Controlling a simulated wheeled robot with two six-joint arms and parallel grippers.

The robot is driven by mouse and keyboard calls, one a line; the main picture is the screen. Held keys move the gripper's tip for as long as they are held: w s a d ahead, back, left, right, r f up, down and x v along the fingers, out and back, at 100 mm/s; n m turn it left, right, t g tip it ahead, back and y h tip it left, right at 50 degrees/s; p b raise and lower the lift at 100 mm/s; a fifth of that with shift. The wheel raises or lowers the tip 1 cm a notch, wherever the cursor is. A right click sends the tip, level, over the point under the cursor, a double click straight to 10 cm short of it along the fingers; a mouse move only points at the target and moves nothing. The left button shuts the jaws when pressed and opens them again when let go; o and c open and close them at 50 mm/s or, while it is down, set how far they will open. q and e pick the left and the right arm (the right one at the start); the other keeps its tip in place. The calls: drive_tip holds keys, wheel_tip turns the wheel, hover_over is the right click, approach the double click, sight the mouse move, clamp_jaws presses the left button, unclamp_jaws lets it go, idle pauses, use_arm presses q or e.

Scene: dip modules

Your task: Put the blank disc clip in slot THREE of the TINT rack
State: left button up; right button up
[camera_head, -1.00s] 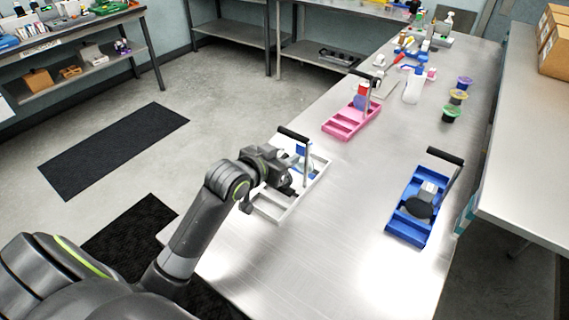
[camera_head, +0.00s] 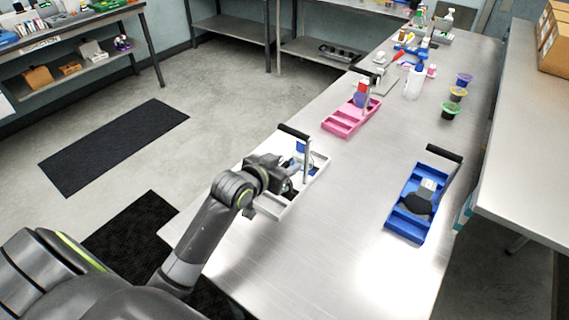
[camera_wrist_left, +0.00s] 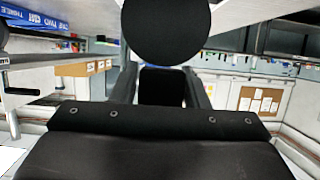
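In the left wrist view a plain black disc (camera_wrist_left: 165,30) stands just beyond my left gripper (camera_wrist_left: 162,78). A dark block below the disc fills the space between the two fingers, and they look closed on it as the clip's body. In the head view my left gripper (camera_head: 285,188) is at the white rack (camera_head: 268,208), low over its near side; the arm hides part of that rack. A blue and white piece (camera_head: 300,147) stands at its far end. Rack names are unreadable in the head view. My right gripper is not in view.
A blue rack (camera_head: 399,226) with a dark piece (camera_head: 417,205) stands at right. A pink rack (camera_head: 340,128) stands farther back. Each rack has a tall black-topped handle. Cups (camera_head: 450,110) and a white bottle (camera_head: 413,84) stand beyond. The near tabletop is clear.

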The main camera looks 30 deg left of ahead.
use_arm(q)
drive_tip(key=shift+r, duration=0.2)
drive_tip(key=v, duration=1.2)
drive_tip(key=shift+b, duration=0.3)
drive_tip(key=shift+f, duration=0.1)
